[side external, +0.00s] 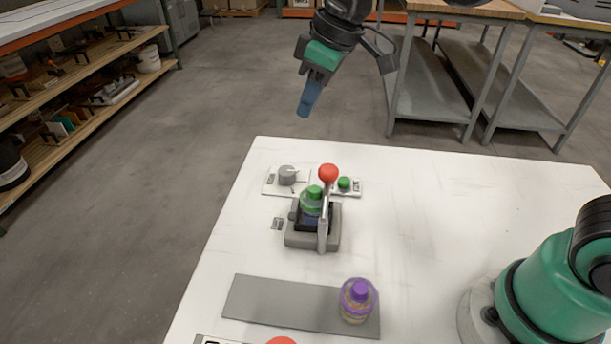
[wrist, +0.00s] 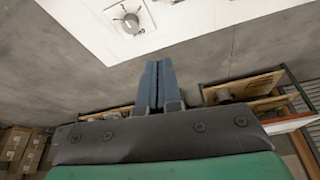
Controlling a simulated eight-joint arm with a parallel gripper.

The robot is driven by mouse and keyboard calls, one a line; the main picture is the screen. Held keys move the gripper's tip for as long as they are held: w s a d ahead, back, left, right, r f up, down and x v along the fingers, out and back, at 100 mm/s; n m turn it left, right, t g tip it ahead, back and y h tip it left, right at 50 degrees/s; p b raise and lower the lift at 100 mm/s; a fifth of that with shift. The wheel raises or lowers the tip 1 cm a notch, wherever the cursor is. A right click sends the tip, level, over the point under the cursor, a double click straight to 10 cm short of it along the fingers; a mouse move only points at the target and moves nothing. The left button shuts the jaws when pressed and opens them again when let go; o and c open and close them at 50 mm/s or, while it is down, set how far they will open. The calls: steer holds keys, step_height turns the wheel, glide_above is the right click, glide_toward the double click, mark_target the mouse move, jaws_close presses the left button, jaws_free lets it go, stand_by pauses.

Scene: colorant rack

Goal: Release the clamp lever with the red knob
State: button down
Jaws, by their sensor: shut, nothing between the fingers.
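The clamp lever's red knob (side external: 328,173) stands at the top of an upright lever (side external: 323,222) in the side external view. The lever rises from a grey clamp base (side external: 298,240) on the white table. A bottle with a green cap (side external: 312,197) sits in the clamp behind the lever. My gripper (side external: 305,112) is shut and empty, its blue fingers pointing down, above and beyond the table's far edge, clear of the knob. In the wrist view the blue fingers (wrist: 156,68) lie together with nothing between them. The red knob does not show there.
A grey dial (side external: 287,175) and a green button (side external: 344,184) sit on plates behind the clamp. A purple-capped bottle (side external: 357,300) stands on a grey strip (side external: 270,302) in front. Another red object (side external: 281,341) is cut off at the bottom edge.

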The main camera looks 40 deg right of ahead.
mark_target(328, 172)
steer(key=x, duration=1)
steer(key=shift+s+d+f, duration=0.1)
steer(key=shift+s+d, duration=0.05)
steer(key=shift+d, duration=0.05)
steer(key=shift+s+d, duration=0.45)
steer(key=shift+s, duration=0.3)
steer(key=shift+s+d, duration=0.5)
steer(key=shift+s, duration=0.25)
